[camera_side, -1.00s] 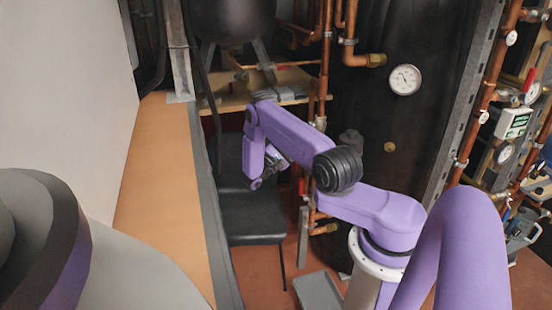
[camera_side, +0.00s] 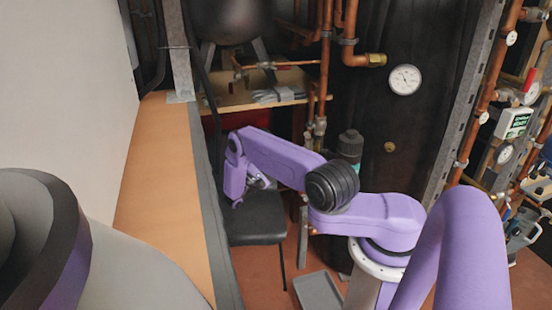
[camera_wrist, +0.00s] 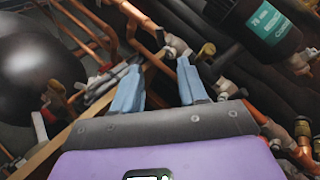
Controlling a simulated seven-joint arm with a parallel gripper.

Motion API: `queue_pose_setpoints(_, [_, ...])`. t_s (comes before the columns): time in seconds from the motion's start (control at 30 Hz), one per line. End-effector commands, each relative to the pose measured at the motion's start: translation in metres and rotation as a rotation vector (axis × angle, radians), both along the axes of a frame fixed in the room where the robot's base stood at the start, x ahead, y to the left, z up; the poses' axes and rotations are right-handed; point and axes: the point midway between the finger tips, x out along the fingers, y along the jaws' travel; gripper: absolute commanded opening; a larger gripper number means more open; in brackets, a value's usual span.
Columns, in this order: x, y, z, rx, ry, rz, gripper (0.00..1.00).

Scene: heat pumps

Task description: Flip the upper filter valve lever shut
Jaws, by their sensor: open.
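In the wrist view my gripper (camera_wrist: 158,67) is open, its two blue-grey fingers apart with nothing held between them. Pipes and fittings show beyond the fingertips. The black filter (camera_wrist: 240,14) with a teal label is at the upper right of that view, right of the fingers. A grey valve body with brass fittings (camera_wrist: 174,44) lies just beyond and between the fingertips; another valve (camera_wrist: 300,62) is below the filter, at the right. I cannot tell which lever is the upper filter valve's. In the side view the filter (camera_side: 350,143) stands behind my arm; the gripper's fingers are not clear there.
Copper pipes (camera_side: 325,70) and a round gauge (camera_side: 405,80) stand behind my arm. A black chair (camera_side: 257,220) is below it. A wooden shelf (camera_side: 240,100) and a black vessel (camera_side: 232,18) are at the back. The orange ledge (camera_side: 150,200) at left is clear.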

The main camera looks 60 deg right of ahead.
Motion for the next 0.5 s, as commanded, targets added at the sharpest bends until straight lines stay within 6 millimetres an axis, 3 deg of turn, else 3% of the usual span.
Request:
queue_pose_setpoints(0.13, [0.0,0.0,0.0,0.0,0.0,0.0,0.39])
queue_pose_setpoints(0.2, [0.0,-0.001,0.001,-0.002,-0.01,-0.004,0.16])
queue_pose_setpoints(0.27, [0.0,-0.006,0.006,-0.013,-0.048,-0.022,0.0])
queue_pose_setpoints(0.37, [-0.002,-0.022,0.023,-0.051,-0.196,-0.096,0.0])
queue_pose_setpoints(0.5, [-0.008,-0.055,0.06,-0.156,-0.568,-0.275,0.0])
